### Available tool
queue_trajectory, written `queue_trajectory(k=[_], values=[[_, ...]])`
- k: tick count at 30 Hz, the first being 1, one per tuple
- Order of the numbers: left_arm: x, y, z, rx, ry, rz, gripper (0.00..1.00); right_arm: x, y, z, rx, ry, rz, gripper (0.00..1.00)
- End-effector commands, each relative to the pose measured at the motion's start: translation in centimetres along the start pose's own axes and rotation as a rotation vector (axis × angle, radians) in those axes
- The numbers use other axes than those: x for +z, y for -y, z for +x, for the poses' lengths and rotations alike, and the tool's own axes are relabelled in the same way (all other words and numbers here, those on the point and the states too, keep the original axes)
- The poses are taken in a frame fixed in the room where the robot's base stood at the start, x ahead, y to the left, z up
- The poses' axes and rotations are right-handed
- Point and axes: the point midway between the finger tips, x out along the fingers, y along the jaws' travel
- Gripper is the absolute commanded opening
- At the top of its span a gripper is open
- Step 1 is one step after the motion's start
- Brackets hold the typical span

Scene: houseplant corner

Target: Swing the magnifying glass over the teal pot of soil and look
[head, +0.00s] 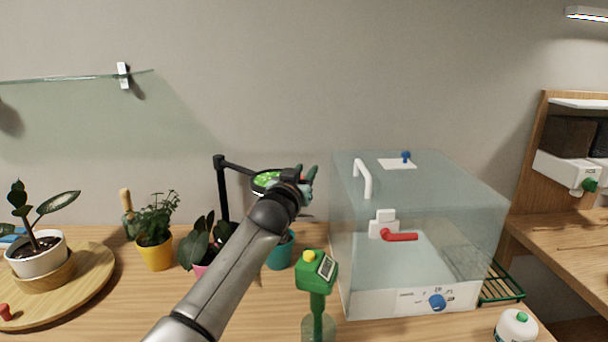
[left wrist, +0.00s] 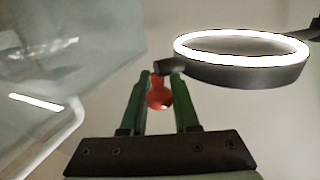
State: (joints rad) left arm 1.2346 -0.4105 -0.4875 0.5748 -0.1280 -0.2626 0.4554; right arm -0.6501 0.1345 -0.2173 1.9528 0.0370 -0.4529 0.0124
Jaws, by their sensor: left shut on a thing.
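The magnifying glass (head: 266,181) is a dark ring on a black jointed stand (head: 221,190), and green shows through its lens. In the left wrist view its ring (left wrist: 250,74) glows white, with a short stem toward a red-orange knob (left wrist: 159,98). My left gripper (head: 306,180) has its green fingers shut on that knob, at the ring's right side in the head view. The teal pot (head: 281,253) stands on the table below the ring and gripper. My left forearm hides part of the pot, and its soil cannot be seen. My right gripper is not in view.
A clear box (head: 415,215) with a white handle and red lever stands close right of the gripper. A green meter (head: 317,272) stands in front of the teal pot. A yellow pot (head: 155,252), a pink pot (head: 200,270) and a round wooden tray (head: 95,285) are left.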

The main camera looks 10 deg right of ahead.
Motion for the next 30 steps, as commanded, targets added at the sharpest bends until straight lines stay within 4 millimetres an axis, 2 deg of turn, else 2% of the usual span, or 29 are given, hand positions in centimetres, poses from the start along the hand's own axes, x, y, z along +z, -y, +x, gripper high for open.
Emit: queue_trajectory(k=[5,6,13,23,30], values=[[0.0,0.0,0.0,0.001,0.001,-0.001,0.00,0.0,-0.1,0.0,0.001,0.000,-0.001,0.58],[0.0,0.0,0.0,0.001,0.001,-0.001,0.34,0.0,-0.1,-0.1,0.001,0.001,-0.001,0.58],[0.0,0.0,0.0,0.000,0.000,-0.001,0.59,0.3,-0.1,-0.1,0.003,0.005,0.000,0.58],[0.0,0.0,-0.1,0.000,-0.001,-0.001,0.59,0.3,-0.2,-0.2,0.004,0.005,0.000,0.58],[0.0,0.1,-1.1,-0.001,-0.002,-0.004,0.59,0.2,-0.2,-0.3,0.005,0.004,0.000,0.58]])
